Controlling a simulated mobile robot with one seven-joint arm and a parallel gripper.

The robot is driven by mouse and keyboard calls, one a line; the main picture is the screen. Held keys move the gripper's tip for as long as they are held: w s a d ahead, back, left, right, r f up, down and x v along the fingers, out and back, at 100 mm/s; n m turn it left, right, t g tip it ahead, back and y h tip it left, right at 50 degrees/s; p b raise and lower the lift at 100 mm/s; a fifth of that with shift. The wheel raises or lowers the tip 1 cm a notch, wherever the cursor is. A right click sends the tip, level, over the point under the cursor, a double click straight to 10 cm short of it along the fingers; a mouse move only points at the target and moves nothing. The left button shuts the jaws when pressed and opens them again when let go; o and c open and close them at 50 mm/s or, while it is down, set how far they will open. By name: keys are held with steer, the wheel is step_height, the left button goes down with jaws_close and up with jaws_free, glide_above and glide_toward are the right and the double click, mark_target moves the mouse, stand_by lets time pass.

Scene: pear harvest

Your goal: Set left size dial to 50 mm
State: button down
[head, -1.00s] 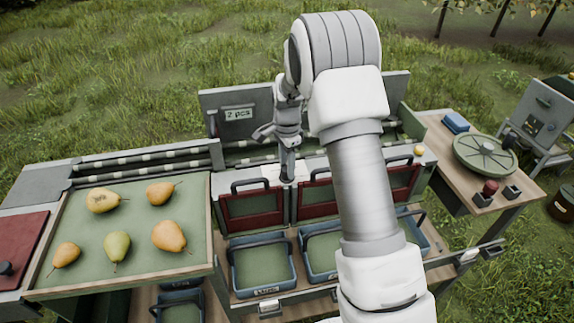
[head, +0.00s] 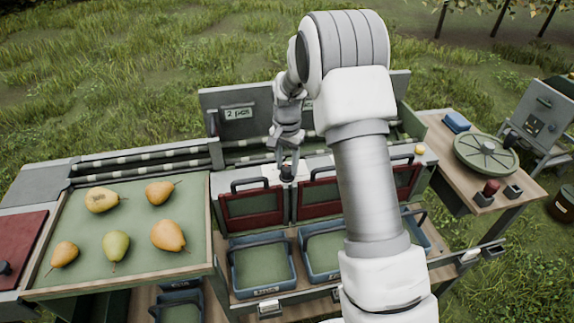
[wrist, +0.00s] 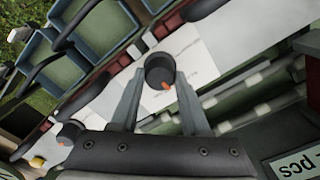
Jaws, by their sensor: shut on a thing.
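The left size dial (wrist: 160,68) is a black round knob with an orange pointer mark, standing on a pale panel with faint print. In the wrist view it sits between the fingertips of my gripper (wrist: 159,76), which is shut on it. The orange mark faces the lower right of that view. The scale figures are too blurred to read. In the head view my gripper (head: 287,165) points down at the dial (head: 286,173) on the panel behind the red gates. A second, similar dial (wrist: 70,133) shows at lower left in the wrist view.
Red-framed gates (head: 252,205) with black handles stand just in front of the panel, with blue crates (head: 263,268) below. A "2 pcs" sign (head: 238,113) is behind. Several pears lie on the green tray (head: 75,235) at left.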

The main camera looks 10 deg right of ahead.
mark_target(287, 168)
steer(key=n, duration=0.4)
steer(key=shift+n, duration=0.3)
steer(key=n, duration=0.4)
steer(key=shift+n, duration=0.3)
steer(key=n, duration=0.4)
steer(key=shift+n+p, duration=0.35)
steer(key=shift+n, duration=1.55)
steer(key=shift+c, duration=1.9)
jaws_free()
step_height(287, 168, up, 18)
steer(key=shift+f+p, duration=0.25)
steer(key=shift+p, duration=0.2)
